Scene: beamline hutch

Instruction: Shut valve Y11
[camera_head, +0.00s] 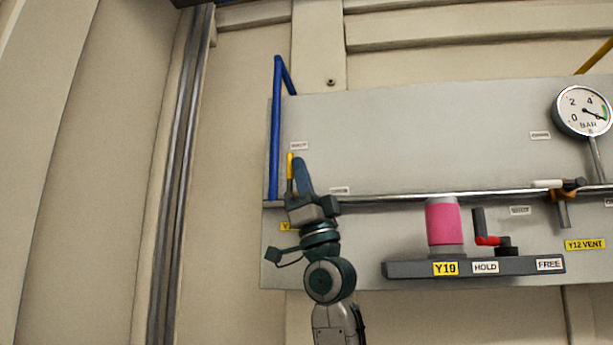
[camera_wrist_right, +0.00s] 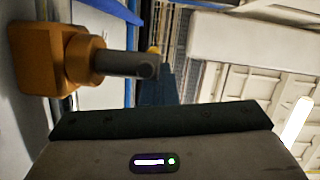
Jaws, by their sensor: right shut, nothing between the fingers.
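The yellow lever (camera_head: 290,167) stands upright at the left end of the horizontal pipe, close to a small white label (camera_head: 299,146) whose text is hard to read. A yellow tag (camera_head: 286,226) below it shows only a "Y"; my arm hides the rest. My right gripper (camera_head: 303,163) points up just right of the lever, shut and empty; I cannot tell whether it touches. In the right wrist view the brass valve body (camera_wrist_right: 35,58) and its grey stem (camera_wrist_right: 125,64) show at left, with a yellow tip (camera_wrist_right: 153,50) beside the gripper (camera_wrist_right: 168,80). My left gripper is out of view.
A blue pipe (camera_head: 276,130) rises just left of the lever. To the right are a pink cylinder (camera_head: 443,224) on the Y10 bracket (camera_head: 400,269), a red-and-black crank (camera_head: 487,240), the Y12 vent valve (camera_head: 566,190) and a gauge (camera_head: 583,110). The panel above the pipe is mostly clear.

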